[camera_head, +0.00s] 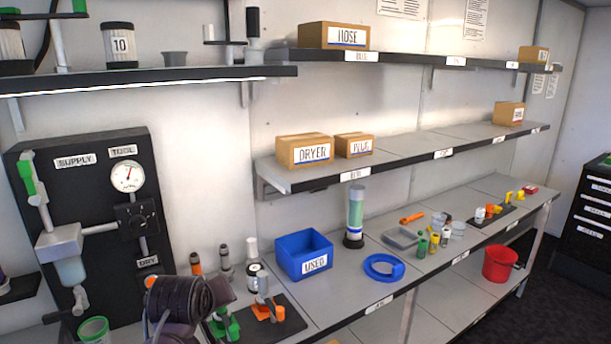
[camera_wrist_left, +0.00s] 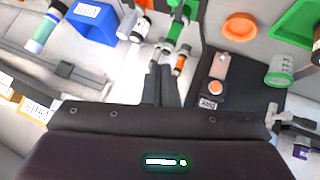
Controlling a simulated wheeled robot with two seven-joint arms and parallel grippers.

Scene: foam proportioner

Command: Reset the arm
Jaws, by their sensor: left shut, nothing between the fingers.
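My left arm (camera_head: 185,300) comes in at the bottom of the head view, dark and bulky, in front of the shelf's near left end. Its fingertips cannot be made out there. In the left wrist view my left gripper (camera_wrist_left: 163,72) has its two dark fingers together with nothing between them. The fingertips appear near a green fitting (camera_wrist_left: 183,22) and a small orange-banded cylinder (camera_wrist_left: 180,64), and I cannot tell how far above them. The right gripper is not in view.
A black mat (camera_head: 290,325) with green and orange fittings lies close by my left arm. A blue USED bin (camera_head: 303,255), a clear green-filled cylinder (camera_head: 354,218) and a blue ring (camera_head: 383,267) stand to the right. A black gauge panel (camera_head: 90,220) is on the left.

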